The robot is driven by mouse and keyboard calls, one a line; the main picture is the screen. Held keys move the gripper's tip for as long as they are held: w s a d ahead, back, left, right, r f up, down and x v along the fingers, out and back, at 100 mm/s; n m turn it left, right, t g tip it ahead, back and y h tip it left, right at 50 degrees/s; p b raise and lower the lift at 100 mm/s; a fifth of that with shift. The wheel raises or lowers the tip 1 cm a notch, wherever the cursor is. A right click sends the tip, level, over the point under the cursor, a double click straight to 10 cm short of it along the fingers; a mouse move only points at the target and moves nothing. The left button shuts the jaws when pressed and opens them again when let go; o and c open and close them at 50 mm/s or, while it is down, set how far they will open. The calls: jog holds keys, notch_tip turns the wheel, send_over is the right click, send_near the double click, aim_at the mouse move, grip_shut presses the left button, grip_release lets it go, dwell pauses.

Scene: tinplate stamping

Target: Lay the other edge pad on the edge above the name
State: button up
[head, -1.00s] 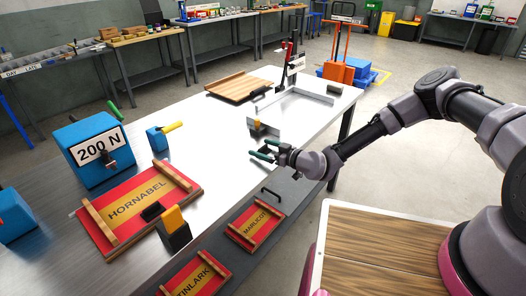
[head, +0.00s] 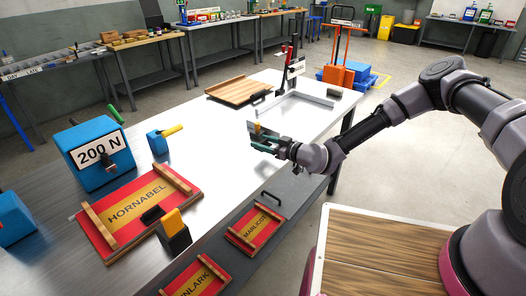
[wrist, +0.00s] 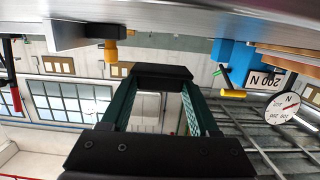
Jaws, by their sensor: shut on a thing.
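My gripper (head: 264,142) is over the middle of the steel table, pointing left. In the wrist view its green-lined fingers (wrist: 160,95) are shut on a dark bar across their tips, which I take for the edge pad (wrist: 163,72). In the head view the pad is hard to make out. The red and yellow plate named HORNABEL (head: 130,222) lies to the left of my gripper, with a wooden strip at each end. A small black pad (head: 152,215) lies on its edge below the name. The edge above the name looks bare.
A black and yellow block (head: 175,230) stands at the plate's near edge. A blue 200 N box (head: 92,155) and a blue block with a yellow handle (head: 158,142) stand behind it. The MARLICOT plate (head: 255,228) lies on the darker front strip. Bare steel lies between.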

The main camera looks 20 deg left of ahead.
notch_tip(320, 180, up, 5)
jog(key=shift+f, duration=0.1)
jog(key=shift+w+d+r+m+t, duration=0.15)
jog(key=shift+w+d+r+t, duration=0.2)
jog(key=shift+w+d, duration=0.25)
jog(key=shift+w+d+r+m+t, duration=0.15)
jog(key=shift+w+d+r+t, duration=0.1)
jog(key=shift+w+d+r, duration=0.3)
jog(key=w+d+r+m+t+h, duration=0.25)
jog(key=w+d, duration=0.25)
jog(key=d, duration=0.6)
jog(key=w+d+r+m+t+h, duration=0.1)
jog(key=w+d+m+t+h, duration=0.25)
jog(key=d, duration=0.85)
jog(key=w+d+r+m+t+h, duration=0.1)
jog(key=w+d+m+t+h, duration=0.25)
jog(key=d, duration=0.75)
jog(key=w+d+r+m+h, duration=0.1)
jog(key=d+h, duration=0.1)
jog(key=d, duration=0.4)
jog(key=d+r+m+h, duration=0.1)
jog(key=d+m+h, duration=0.15)
jog(key=d, duration=0.45)
jog(key=s+d+r+h, duration=0.1)
jog(key=s+r, duration=0.1)
jog(key=s, duration=0.3)
jog(key=shift+s+d+r, duration=0.2)
jog(key=shift+s+r, duration=0.05)
